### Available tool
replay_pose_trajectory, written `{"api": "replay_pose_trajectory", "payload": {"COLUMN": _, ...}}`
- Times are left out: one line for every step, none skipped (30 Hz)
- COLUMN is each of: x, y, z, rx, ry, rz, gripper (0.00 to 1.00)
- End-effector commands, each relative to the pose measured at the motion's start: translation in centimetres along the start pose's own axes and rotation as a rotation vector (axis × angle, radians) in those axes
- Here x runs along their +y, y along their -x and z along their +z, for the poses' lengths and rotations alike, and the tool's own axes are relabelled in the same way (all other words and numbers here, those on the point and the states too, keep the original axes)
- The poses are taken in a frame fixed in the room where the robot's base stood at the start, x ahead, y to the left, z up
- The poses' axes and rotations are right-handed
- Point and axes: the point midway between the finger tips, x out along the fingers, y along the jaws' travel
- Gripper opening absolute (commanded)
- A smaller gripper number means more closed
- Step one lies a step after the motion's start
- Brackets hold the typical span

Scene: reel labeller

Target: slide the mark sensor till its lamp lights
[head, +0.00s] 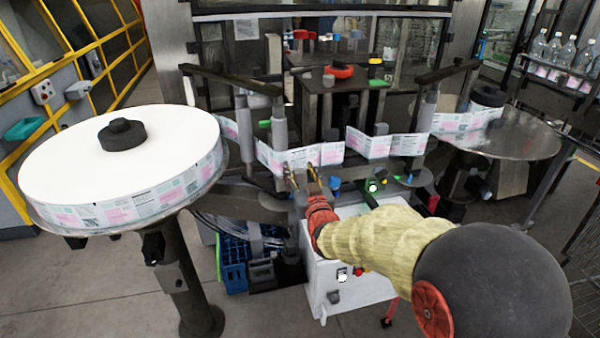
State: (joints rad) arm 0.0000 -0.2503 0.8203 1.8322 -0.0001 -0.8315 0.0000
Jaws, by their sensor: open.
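A green part (367,194) with a small round pale spot on it sits below the label web, right of my gripper; it looks like the mark sensor, but I cannot tell for certain. I cannot tell whether the pale spot is a lit lamp. The printed label web (330,153) runs from the big reel (120,165) at left across the machine to the right. My gripper (302,176) is open, with its two fingers pointing up in front of the web. I see nothing between its fingers, and contact with the web cannot be made out.
A white cabinet (345,285) stands below my arm, with a blue crate (233,262) left of it. A round metal plate (515,138) is at right. Bottles (563,57) stand at the upper right. Small coloured knobs line the rail right of my gripper.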

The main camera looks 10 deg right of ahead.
Motion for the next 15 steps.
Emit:
{"api": "replay_pose_trajectory", "payload": {"x": 0.0, "y": 0.01, "z": -0.02, "rx": 0.0, "ry": 0.0, "rz": 0.0, "gripper": 0.44}}
{"api": "replay_pose_trajectory", "payload": {"x": 0.0, "y": 0.02, "z": -0.02, "rx": 0.0, "ry": 0.0, "rz": 0.0, "gripper": 0.44}}
{"api": "replay_pose_trajectory", "payload": {"x": 0.0, "y": 0.02, "z": -0.01, "rx": 0.0, "ry": 0.0, "rz": 0.0, "gripper": 0.44}}
{"api": "replay_pose_trajectory", "payload": {"x": 0.0, "y": 0.02, "z": -0.02, "rx": 0.0, "ry": 0.0, "rz": 0.0, "gripper": 0.43}}
{"api": "replay_pose_trajectory", "payload": {"x": 0.0, "y": 0.03, "z": -0.02, "rx": 0.0, "ry": 0.0, "rz": 0.0, "gripper": 0.41}}
{"api": "replay_pose_trajectory", "payload": {"x": 0.0, "y": 0.03, "z": -0.01, "rx": 0.0, "ry": 0.0, "rz": 0.0, "gripper": 0.39}}
{"api": "replay_pose_trajectory", "payload": {"x": 0.0, "y": 0.03, "z": -0.01, "rx": 0.0, "ry": 0.0, "rz": 0.0, "gripper": 0.37}}
{"api": "replay_pose_trajectory", "payload": {"x": 0.0, "y": 0.03, "z": -0.01, "rx": 0.0, "ry": 0.0, "rz": 0.0, "gripper": 0.35}}
{"api": "replay_pose_trajectory", "payload": {"x": 0.0, "y": 0.04, "z": -0.01, "rx": 0.0, "ry": 0.0, "rz": 0.0, "gripper": 0.33}}
{"api": "replay_pose_trajectory", "payload": {"x": 0.0, "y": 0.04, "z": -0.01, "rx": 0.0, "ry": 0.0, "rz": 0.0, "gripper": 0.31}}
{"api": "replay_pose_trajectory", "payload": {"x": 0.0, "y": 0.04, "z": -0.01, "rx": 0.0, "ry": 0.0, "rz": 0.0, "gripper": 0.3}}
{"api": "replay_pose_trajectory", "payload": {"x": 0.0, "y": 0.04, "z": -0.01, "rx": 0.0, "ry": 0.0, "rz": 0.0, "gripper": 0.27}}
{"api": "replay_pose_trajectory", "payload": {"x": 0.0, "y": 0.04, "z": -0.01, "rx": 0.0, "ry": 0.0, "rz": 0.0, "gripper": 0.26}}
{"api": "replay_pose_trajectory", "payload": {"x": 0.0, "y": 0.04, "z": -0.01, "rx": 0.0, "ry": 0.0, "rz": 0.0, "gripper": 0.24}}
{"api": "replay_pose_trajectory", "payload": {"x": 0.0, "y": 0.04, "z": -0.01, "rx": 0.0, "ry": 0.0, "rz": 0.0, "gripper": 0.22}}
